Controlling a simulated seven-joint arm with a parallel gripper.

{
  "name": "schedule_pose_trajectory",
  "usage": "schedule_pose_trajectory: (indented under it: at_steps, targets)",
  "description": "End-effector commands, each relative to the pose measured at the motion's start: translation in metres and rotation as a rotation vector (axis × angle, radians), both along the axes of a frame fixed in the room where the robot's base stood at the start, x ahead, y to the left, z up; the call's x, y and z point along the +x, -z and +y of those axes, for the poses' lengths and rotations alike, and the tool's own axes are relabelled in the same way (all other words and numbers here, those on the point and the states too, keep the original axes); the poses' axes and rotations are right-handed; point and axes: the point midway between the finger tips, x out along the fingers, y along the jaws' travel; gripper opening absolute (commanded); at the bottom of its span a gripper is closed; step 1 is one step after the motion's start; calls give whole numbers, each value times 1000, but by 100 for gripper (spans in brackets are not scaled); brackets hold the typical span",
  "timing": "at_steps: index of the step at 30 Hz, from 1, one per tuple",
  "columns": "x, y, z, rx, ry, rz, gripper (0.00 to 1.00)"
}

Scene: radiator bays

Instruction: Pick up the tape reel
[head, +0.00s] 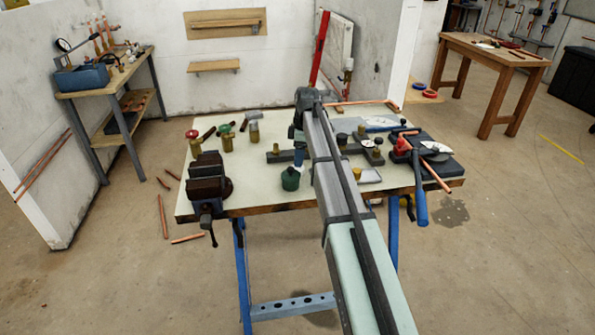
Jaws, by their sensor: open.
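I cannot tell for certain which thing is the tape reel. A blue ring (418,86) and a red ring (430,94) lie flat on the floor beyond the workbench and look like reels. Small pale round pieces, one on the right of the bench (436,147), are too small to name. My arm reaches from the bottom over the bench (262,197). My gripper (297,133) hangs at its far end, above the bench and apart from the rings. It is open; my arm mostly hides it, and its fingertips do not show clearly.
A vise (207,180) stands at the bench's front left, near brass valves and a green pot (290,179). A blue-handled bender (419,190) overhangs the right front. Copper pipes lie on the floor at left. A wooden table (492,55) stands back right.

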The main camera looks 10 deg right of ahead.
Motion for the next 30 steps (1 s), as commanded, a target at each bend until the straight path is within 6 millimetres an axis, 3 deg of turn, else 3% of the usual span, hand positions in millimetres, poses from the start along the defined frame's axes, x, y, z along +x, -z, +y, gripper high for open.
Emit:
schedule_pose_trajectory:
  at_steps: [10,18,26,30]
  targets:
    - [1,42,2,0,-1,1,61]
    - [1,46,3,0,0,0,61]
    - [1,46,3,0,0,0,37]
    - [1,46,3,0,0,0,37]
